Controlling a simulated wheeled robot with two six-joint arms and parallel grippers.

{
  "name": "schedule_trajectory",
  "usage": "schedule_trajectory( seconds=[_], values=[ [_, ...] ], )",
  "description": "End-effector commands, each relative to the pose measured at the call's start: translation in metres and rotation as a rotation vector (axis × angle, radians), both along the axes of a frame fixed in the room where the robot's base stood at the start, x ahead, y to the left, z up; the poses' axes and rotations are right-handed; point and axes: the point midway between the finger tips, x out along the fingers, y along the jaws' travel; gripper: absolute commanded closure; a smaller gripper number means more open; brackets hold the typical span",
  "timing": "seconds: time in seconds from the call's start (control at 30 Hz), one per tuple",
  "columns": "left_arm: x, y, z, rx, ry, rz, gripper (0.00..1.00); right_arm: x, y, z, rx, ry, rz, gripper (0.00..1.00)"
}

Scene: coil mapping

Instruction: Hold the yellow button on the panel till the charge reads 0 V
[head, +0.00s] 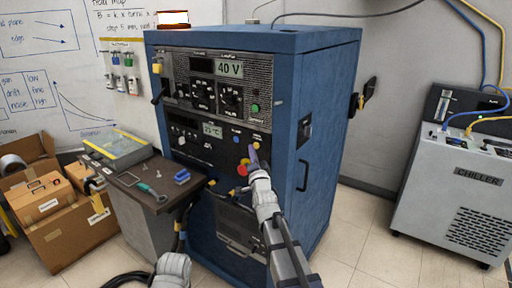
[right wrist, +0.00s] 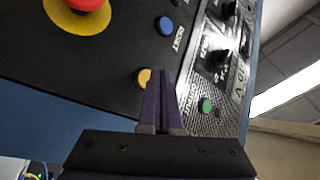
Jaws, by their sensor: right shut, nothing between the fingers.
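The yellow button (head: 256,145) is on the dark front panel of the blue cabinet. It also shows in the right wrist view (right wrist: 144,77), just left of my fingers. The charge display (head: 229,69) reads 40 V. My right gripper (head: 253,155) is shut and empty, its purple fingers close in front of the panel by the yellow button. In the right wrist view the shut fingertips (right wrist: 166,75) lie beside the button; I cannot tell whether they touch it.
A red mushroom button (head: 242,171), also in the right wrist view (right wrist: 85,4), and a blue button (right wrist: 165,25) are close by. A green button (right wrist: 206,105) is farther up the panel. A bench (head: 150,200) stands left; a chiller (head: 455,170) stands right.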

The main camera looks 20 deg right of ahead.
Motion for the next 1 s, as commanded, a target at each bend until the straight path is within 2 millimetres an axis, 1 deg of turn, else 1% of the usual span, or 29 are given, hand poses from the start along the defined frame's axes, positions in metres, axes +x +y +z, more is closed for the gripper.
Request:
schedule_trajectory(
  seconds=[0.23,1.0],
  values=[
    [0.0,0.0,0.0002,0.0,0.0,0.0,0.5,0.005,-0.0063,0.0002,0.0,0.0,-0.001,1.0],
    [0.0,0.0,0.0002,0.0,0.0,0.0,0.5,0.0075,-0.0096,0.0002,0.0,-0.001,-0.001,1.0]
  ],
)
